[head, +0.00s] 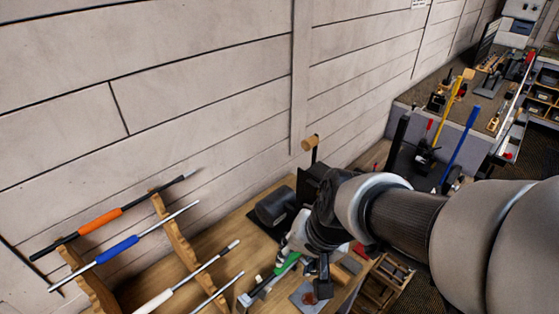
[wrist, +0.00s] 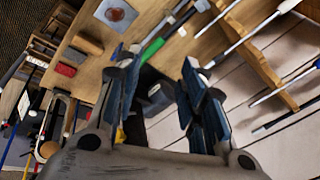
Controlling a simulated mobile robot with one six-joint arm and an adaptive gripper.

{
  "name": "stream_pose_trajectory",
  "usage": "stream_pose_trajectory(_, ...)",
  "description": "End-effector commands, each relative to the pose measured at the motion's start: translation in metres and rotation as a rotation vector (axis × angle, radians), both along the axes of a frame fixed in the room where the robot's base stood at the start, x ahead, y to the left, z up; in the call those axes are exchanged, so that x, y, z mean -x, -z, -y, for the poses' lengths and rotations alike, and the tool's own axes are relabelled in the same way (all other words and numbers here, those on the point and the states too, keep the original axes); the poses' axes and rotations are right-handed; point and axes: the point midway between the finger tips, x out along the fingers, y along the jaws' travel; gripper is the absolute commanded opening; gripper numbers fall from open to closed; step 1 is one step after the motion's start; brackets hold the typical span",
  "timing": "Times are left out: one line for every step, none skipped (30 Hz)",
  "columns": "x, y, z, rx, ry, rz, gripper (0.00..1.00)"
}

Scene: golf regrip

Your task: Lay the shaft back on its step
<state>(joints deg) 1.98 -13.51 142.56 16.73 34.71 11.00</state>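The stepped wooden rack (head: 175,232) at lower left in the head view carries several shafts: one with an orange grip (head: 100,220), one with a blue grip (head: 118,249), one with a white grip (head: 153,302). A bare-looking silver shaft (head: 218,291) lies nearer the gripper. A green grip (head: 287,265) is beside my gripper (head: 308,270). In the wrist view the fingers (wrist: 160,75) stand wide apart, and the green grip (wrist: 152,48) shows beyond the gap, not clasped. The rack board (wrist: 262,68) is at right there. I cannot tell which step is empty.
The wooden bench (head: 245,222) holds a dark cylindrical device (head: 275,207) close behind the gripper. A grey plate with a brown disc (wrist: 116,12) and a red block (wrist: 65,70) lie on the bench. The panelled wall (head: 200,110) rises behind. A second bench stands at upper right.

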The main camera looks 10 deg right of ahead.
Motion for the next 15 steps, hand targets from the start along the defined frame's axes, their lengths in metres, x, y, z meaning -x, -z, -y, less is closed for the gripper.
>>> stream_pose_trajectory(-0.009, -0.014, 0.000, -0.026, 0.058, -0.032, 0.41)
stream_pose_trajectory(-0.014, -0.015, 0.000, -0.041, 0.095, -0.045, 0.41)
stream_pose_trajectory(-0.021, -0.016, 0.000, -0.058, 0.145, -0.061, 0.41)
stream_pose_trajectory(-0.025, -0.016, 0.001, -0.070, 0.182, -0.075, 0.41)
stream_pose_trajectory(-0.029, -0.016, 0.002, -0.080, 0.219, -0.087, 0.41)
stream_pose_trajectory(-0.034, -0.016, 0.003, -0.092, 0.268, -0.101, 0.41)
stream_pose_trajectory(-0.037, -0.015, 0.004, -0.099, 0.302, -0.111, 0.41)
stream_pose_trajectory(-0.040, -0.013, 0.006, -0.104, 0.335, -0.122, 0.41)
stream_pose_trajectory(-0.043, -0.011, 0.008, -0.110, 0.375, -0.135, 0.41)
stream_pose_trajectory(-0.044, -0.010, 0.009, -0.114, 0.401, -0.143, 0.41)
stream_pose_trajectory(-0.046, -0.008, 0.010, -0.116, 0.427, -0.149, 0.41)
stream_pose_trajectory(-0.047, -0.006, 0.012, -0.119, 0.455, -0.157, 0.41)
stream_pose_trajectory(-0.048, -0.004, 0.013, -0.120, 0.473, -0.162, 0.41)
stream_pose_trajectory(-0.048, -0.002, 0.014, -0.121, 0.487, -0.165, 0.41)
stream_pose_trajectory(-0.049, 0.000, 0.015, -0.121, 0.501, -0.169, 0.41)
